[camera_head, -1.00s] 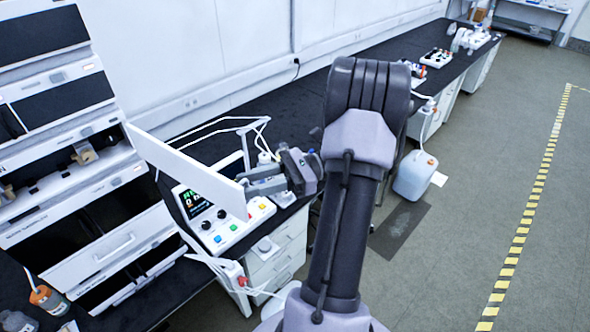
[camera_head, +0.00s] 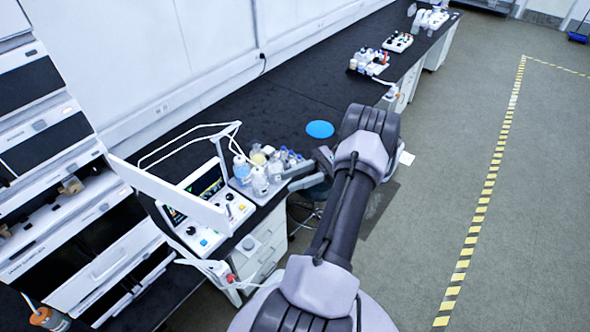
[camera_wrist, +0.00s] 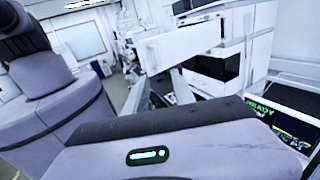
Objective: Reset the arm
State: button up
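My arm rises through the middle of the head view and folds over at its elbow. My gripper (camera_wrist: 160,88) shows in the wrist view, its body large in the foreground with a small green light. Two grey fingers stand apart beyond it with nothing visible between them, so it looks open.
Several bottles (camera_head: 260,172) stand beside a control box (camera_head: 205,235) with a white panel. A blue disc (camera_head: 320,129) lies on the black bench (camera_head: 270,108). Instrument stacks (camera_head: 75,215) stand at left. Small vial racks (camera_head: 368,61) sit farther back. The floor at right (camera_head: 420,190) is clear.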

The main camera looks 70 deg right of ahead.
dwell(0.3)
jog(key=w+a+r+n+g+h, duration=0.2)
jog(key=w+a+r+n+g, duration=0.45)
jog(key=a, duration=0.35)
jog(key=w+a+r+n+g+h, duration=0.3)
jog(key=w+a+r+n+g, duration=0.35)
jog(key=a, duration=0.35)
jog(key=s+a+r+n+t+h, duration=0.1)
jog(key=a+r+n+t+h, duration=0.25)
jog(key=a, duration=0.65)
jog(key=s+a+r+n+t+h, duration=0.25)
jog(key=a+r+n+t, duration=0.2)
jog(key=a, duration=0.65)
notch_tip(320, 180, down, 42)
jog(key=s+g+b, duration=0.1)
jog(key=s+b, duration=0.1)
jog(key=b, duration=3.6)
jog(key=shift+a+n+h, duration=0.2)
jog(key=shift+n+h, duration=0.1)
jog(key=shift+n, duration=0.1)
